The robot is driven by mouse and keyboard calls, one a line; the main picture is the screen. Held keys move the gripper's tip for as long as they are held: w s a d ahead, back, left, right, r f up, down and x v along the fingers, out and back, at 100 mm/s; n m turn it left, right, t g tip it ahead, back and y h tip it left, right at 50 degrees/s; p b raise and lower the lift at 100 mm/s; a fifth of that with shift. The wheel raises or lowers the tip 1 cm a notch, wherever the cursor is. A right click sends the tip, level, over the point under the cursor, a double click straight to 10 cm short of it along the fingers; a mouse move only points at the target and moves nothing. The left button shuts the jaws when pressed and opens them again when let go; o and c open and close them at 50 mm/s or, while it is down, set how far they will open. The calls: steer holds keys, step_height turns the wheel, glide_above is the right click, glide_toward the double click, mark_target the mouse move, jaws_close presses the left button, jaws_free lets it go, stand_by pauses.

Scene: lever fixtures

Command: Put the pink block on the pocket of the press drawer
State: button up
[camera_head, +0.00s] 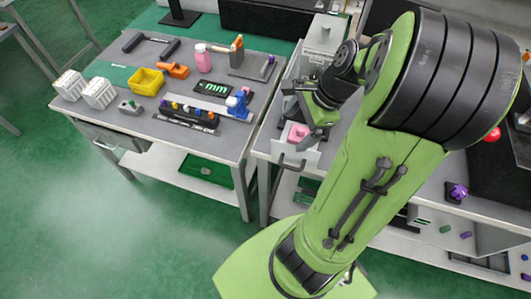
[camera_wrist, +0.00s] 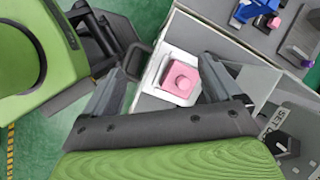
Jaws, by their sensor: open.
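The pink block (camera_wrist: 181,80), with a round stud on top, sits on the pale pocket of the press drawer (camera_wrist: 151,102). In the head view the pink block (camera_head: 298,132) shows on the drawer (camera_head: 292,152), which is pulled out at the front of the bench with a dark handle. My gripper (camera_wrist: 163,66) is open, with one finger on each side of the block and visible gaps between them. Nothing is between the fingers in its grip. In the head view my wrist and gripper partly cover the press.
The grey press body (camera_head: 322,40) stands behind the drawer. A purple knob (camera_head: 458,191) and a red ball (camera_head: 493,134) are at the right. Green floor lies open in front.

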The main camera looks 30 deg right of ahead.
steer(key=s+a+r+n+t+h, duration=0.1)
steer(key=s+a+r+n, duration=0.3)
steer(key=a+n, duration=0.3)
steer(key=s+a+r+n+t+h, duration=0.1)
steer(key=s+a+r+n+h, duration=0.1)
steer(key=a+n, duration=0.6)
step_height(320, 180, up, 3)
steer(key=s+n, duration=0.1)
steer(key=n, duration=0.5)
steer(key=shift+s+f, duration=0.2)
steer(key=shift+s, duration=0.2)
steer(key=shift+a, duration=0.15)
